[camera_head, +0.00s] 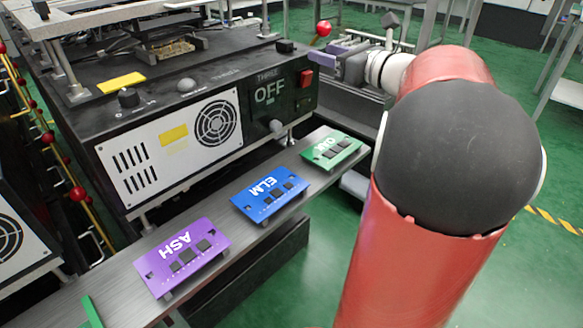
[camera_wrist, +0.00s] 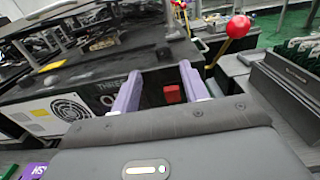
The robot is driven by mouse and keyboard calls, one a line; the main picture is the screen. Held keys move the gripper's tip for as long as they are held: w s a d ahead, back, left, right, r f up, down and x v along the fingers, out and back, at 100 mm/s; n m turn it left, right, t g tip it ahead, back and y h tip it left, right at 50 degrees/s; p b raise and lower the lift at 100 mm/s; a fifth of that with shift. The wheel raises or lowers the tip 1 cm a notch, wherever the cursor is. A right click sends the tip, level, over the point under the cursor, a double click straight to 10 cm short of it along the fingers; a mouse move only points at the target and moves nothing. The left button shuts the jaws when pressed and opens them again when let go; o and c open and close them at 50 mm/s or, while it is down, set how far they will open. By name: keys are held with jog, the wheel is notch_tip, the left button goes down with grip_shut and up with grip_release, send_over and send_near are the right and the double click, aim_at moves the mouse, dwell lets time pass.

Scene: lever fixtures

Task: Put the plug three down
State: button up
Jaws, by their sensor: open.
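A black panel marked THREE (camera_head: 288,99) is at the right end of the front of the machine, and its display reads OFF. A small red block (camera_head: 306,77), which may be the plug, sits at the panel's upper right. In the wrist view the red block (camera_wrist: 172,94) shows between my two purple fingers. My gripper (camera_head: 320,66) is open and empty at the panel's right, close to the block; whether it touches cannot be told. In the wrist view my gripper (camera_wrist: 161,72) has its fingers apart. A grey knob (camera_head: 276,126) is low on the panel.
Purple ASH (camera_head: 182,257), blue ELM (camera_head: 269,194) and green (camera_head: 331,150) plates lie on a shelf in front. A red ball (camera_head: 323,28) on a stick stands behind my gripper and shows large in the wrist view (camera_wrist: 238,27). Green floor is open at right.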

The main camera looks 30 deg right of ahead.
jog(key=s+a+f+n+g, duration=0.3)
jog(key=a+n, duration=0.1)
jog(key=a, duration=0.2)
jog(key=s+a+f+n+g+y, duration=0.1)
jog(key=s+a+f+n+g, duration=0.15)
jog(key=a+n, duration=0.35)
jog(key=s+a+f+n+g, duration=0.2)
jog(key=a+f+n+g, duration=0.1)
jog(key=a, duration=0.4)
jog(key=s+a+f+n+g+h, duration=0.1)
jog(key=s+f+n+h, duration=0.2)
jog(key=s+f+n, duration=0.2)
jog(key=s+a+f+n+g+h, duration=0.2)
jog(key=s+f+n+h, duration=0.2)
jog(key=s+n, duration=0.7)
jog(key=f+n, duration=0.1)
jog(key=n, duration=0.1)
jog(key=shift+s+f+n, duration=0.25)
jog(key=shift+f+n, duration=0.1)
jog(key=shift+n, duration=0.05)
notch_tip(320, 180, up, 6)
jog(key=p, duration=0.5)
jog(key=shift+f, duration=0.2)
